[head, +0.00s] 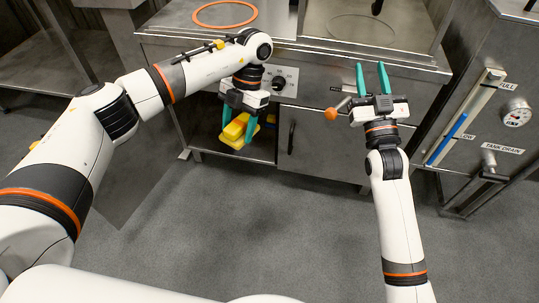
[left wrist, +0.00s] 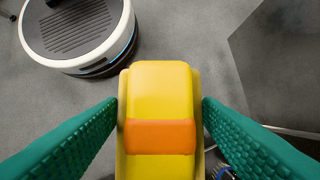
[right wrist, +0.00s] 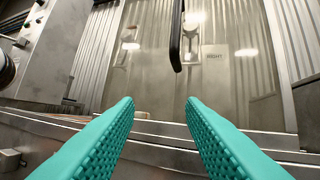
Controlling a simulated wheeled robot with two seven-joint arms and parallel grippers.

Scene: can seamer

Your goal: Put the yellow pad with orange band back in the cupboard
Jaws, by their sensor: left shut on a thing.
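The yellow pad with orange band (left wrist: 160,85) is between the green fingers of my left gripper (left wrist: 160,130), with the orange band facing the wrist camera. A paler yellow edge shows around it. In the head view my left gripper (head: 239,128) points down, and the yellow pad (head: 234,131) hangs in front of the open cupboard bay (head: 259,152) under the counter. The band is not clear there. The bay's inside is dark and partly hidden by the gripper. My right gripper (head: 373,78) is open and empty at the counter front; its spread fingers also show in the right wrist view (right wrist: 162,115).
A shut cupboard door (head: 325,150) with a dark handle is right of the bay. A lever with an orange knob (head: 331,113) sticks out beside my right gripper. A gauge panel (head: 500,110) stands at the right. The floor (head: 270,220) in front is clear.

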